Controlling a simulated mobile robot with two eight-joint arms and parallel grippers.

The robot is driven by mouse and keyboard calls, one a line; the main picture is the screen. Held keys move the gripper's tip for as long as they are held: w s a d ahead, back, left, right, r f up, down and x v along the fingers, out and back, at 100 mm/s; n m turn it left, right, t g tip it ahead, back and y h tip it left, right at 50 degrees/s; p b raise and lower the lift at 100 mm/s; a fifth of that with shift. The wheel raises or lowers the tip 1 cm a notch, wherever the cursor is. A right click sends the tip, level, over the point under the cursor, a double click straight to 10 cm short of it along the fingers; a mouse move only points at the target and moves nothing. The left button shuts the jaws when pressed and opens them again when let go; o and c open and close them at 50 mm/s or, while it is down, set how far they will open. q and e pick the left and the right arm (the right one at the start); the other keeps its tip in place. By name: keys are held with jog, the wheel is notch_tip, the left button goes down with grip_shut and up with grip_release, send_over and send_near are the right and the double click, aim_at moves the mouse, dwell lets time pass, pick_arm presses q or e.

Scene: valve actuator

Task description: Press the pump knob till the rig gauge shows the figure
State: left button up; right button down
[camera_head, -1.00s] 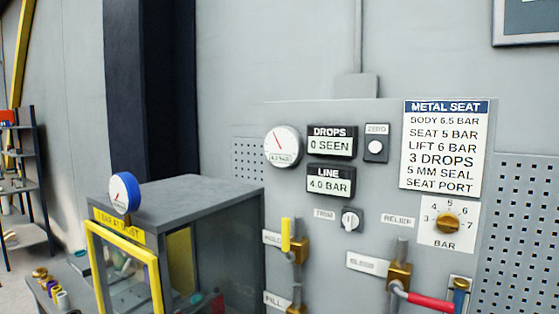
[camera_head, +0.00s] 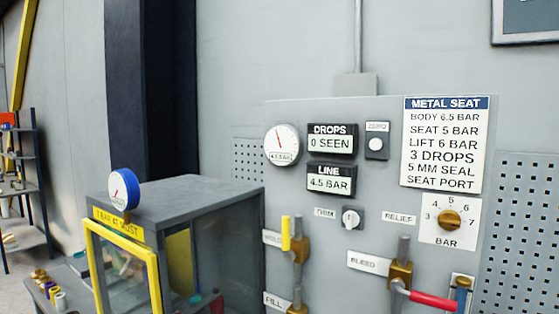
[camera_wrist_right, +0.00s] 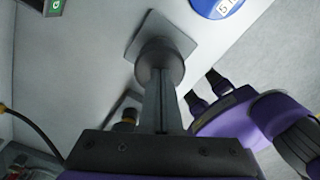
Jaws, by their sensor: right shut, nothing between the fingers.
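In the head view the round rig gauge (camera_head: 282,145) has a red needle and a small readout that looks like 4.5 bar. The LINE display (camera_head: 330,179) below it reads 4.5 BAR. In the right wrist view my right gripper (camera_wrist_right: 160,75) is shut and empty, its tips at a round grey knob (camera_wrist_right: 158,52) on a square plate, apparently the pump knob. The fingers hide part of it, so I cannot tell how far it is pressed. A purple body with two dark prongs (camera_wrist_right: 206,92), possibly my left gripper, is beside it; its jaw state is unclear.
A METAL SEAT card (camera_head: 444,145) lists SEAT 5 BAR and LIFT 6 BAR. The DROPS display (camera_head: 331,141) reads 0 SEEN. A brass relief dial (camera_head: 449,219), a red-handled bleed valve (camera_head: 433,301) and a yellow-framed cabinet (camera_head: 205,197) with a blue gauge (camera_head: 124,189) are around.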

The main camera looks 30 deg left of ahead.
jog(key=shift+f+b, duration=0.9)
jog(key=shift+f, duration=0.85)
pick_arm(q)
jog(key=shift+w+r+p, duration=0.3)
jog(key=shift+r+p, duration=0.4)
jog(key=shift+p, duration=0.3)
jog(key=shift+w+r+p, duration=0.3)
jog(key=shift+r+p, duration=0.4)
jog(key=shift+p, duration=0.25)
pick_arm(e)
jog(key=shift+r, duration=3.35)
pick_arm(q)
jog(key=shift+s, duration=0.1)
jog(key=shift+f, duration=0.2)
pick_arm(e)
jog(key=shift+f, duration=0.25)
